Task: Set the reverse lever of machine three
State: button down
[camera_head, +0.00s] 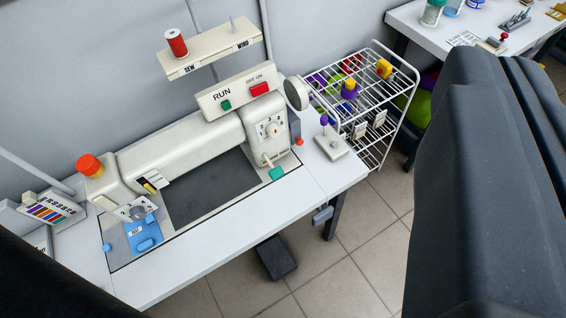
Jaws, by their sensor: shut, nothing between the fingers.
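A white sewing machine (185,147) stands on a white table (230,243) against the grey wall. No machine number is readable. Its right head has a dial (272,129) and a teal tab (277,173) low at the front. A small orange-red piece (299,141) sits at the head's right side. A purple-topped lever (324,121) stands upright on a pale base at the table's right end. I cannot tell which part is the reverse lever. My gripper's fingertips are not in view; large dark parts of mine fill the right side and the lower left corner.
A RUN panel (234,91) has green and red buttons. A thread shelf (210,48) rises behind. A wire rack (368,85) with coloured items stands to the right. A second table (410,17) is beyond. A pedal (275,257) lies on open tiled floor.

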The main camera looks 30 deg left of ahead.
jog(key=shift+d, duration=0.1)
jog(key=w+d+f+h+p, duration=0.1)
jog(key=w+d+f+p, duration=0.1)
jog(key=w, duration=0.4)
jog(key=w+d+f+h+p, duration=0.1)
jog(key=w+d+f+p, duration=0.15)
jog(key=w, duration=0.35)
jog(key=w+f+n+p, duration=0.2)
jog(key=w+f+n, duration=0.1)
jog(key=w+f, duration=0.25)
jog(key=n+g+y+p, duration=0.7)
jog(key=g+y+p, duration=0.1)
jog(key=y, duration=0.3)
send_near(274, 170)
jog(key=w+a, duration=0.2)
jog(key=a, duration=0.1)
jog(key=shift+w+a+f, duration=0.15)
jog(key=shift+w+f, duration=0.1)
jog(key=shift+f, duration=0.3)
jog(key=shift+w+a+f, duration=0.15)
jog(key=shift+w+f, duration=0.05)
jog(key=shift+f, duration=0.35)
jog(key=shift+w+a+f, duration=0.15)
jog(key=shift+w+f, duration=0.1)
jog(key=shift+f, duration=0.3)
